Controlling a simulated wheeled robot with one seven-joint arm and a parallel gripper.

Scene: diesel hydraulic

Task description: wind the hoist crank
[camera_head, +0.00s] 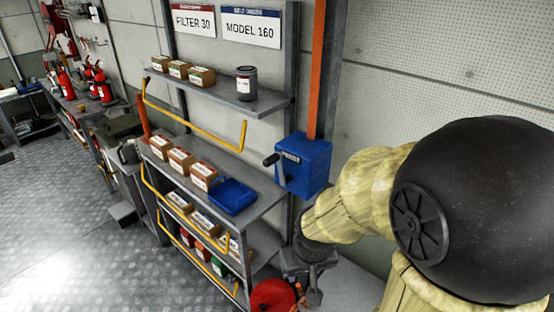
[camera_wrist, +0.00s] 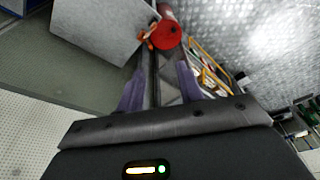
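The hoist crank is on a blue box (camera_head: 306,165) fixed to the wall post at the right end of the shelving. Its short grey crank arm (camera_head: 281,173) ends in a black handle (camera_head: 270,160) that sticks out to the left. My gripper (camera_head: 314,292) hangs below the blue box, pointing down and clear of the crank. In the wrist view my gripper (camera_wrist: 160,88) shows two purple-grey fingers set apart with nothing held between them. The crank does not show in the wrist view.
An orange strip (camera_head: 316,70) runs up from the blue box. Metal shelves with yellow rails (camera_head: 205,129) hold cartons, a grey can (camera_head: 246,83) and a blue case (camera_head: 232,196). A red round object (camera_head: 272,297) is low near my gripper. Open floor lies left.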

